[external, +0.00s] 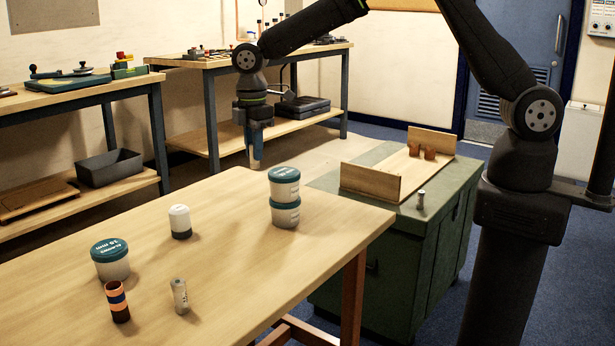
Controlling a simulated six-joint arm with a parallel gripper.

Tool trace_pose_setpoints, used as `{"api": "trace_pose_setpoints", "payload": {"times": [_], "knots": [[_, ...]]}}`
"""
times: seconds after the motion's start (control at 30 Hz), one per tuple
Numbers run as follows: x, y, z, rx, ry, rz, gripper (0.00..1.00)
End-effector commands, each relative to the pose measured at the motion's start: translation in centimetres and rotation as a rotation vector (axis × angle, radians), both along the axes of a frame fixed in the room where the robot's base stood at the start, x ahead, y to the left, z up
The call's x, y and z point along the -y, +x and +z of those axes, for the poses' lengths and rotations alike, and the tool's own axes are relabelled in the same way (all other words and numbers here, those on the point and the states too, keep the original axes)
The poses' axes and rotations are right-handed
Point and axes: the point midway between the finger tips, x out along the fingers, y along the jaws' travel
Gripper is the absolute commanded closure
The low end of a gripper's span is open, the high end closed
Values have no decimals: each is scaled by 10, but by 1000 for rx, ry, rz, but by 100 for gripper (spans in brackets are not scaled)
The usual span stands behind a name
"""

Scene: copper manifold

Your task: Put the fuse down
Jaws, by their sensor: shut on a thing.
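My gripper (255,158) hangs pointing down beyond the far edge of the wooden table, left of the stacked tubs. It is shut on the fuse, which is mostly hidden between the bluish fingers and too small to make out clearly. A small silver cylinder like a fuse (180,296) stands upright on the near part of the wooden table. Another small silver cylinder (420,200) stands on the green cabinet, beside the wooden cradle.
The wooden table (240,255) also bears two stacked teal-lidded tubs (284,197), a single tub (110,260), a white-capped bottle (180,221) and a dark banded cylinder (117,302). A wooden cradle (371,184) with copper-coloured pieces (422,151) sits on the green cabinet (400,265). Workbenches stand behind.

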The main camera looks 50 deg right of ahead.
Motion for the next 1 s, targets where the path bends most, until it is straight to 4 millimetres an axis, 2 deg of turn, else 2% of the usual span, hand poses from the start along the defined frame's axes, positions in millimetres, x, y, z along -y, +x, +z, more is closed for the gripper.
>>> {"api": "trace_pose_setpoints", "payload": {"times": [0.1,0.27,0.53,0.63,0.77,1.0], "knots": [[19,1,12,1,1,-2,100],[33,2,20,0,0,-1,100],[39,2,21,-1,-1,-3,100],[54,6,18,-1,-1,-24,100],[95,15,8,-2,-1,-83,100],[207,22,-19,-4,-1,-239,100]]}}
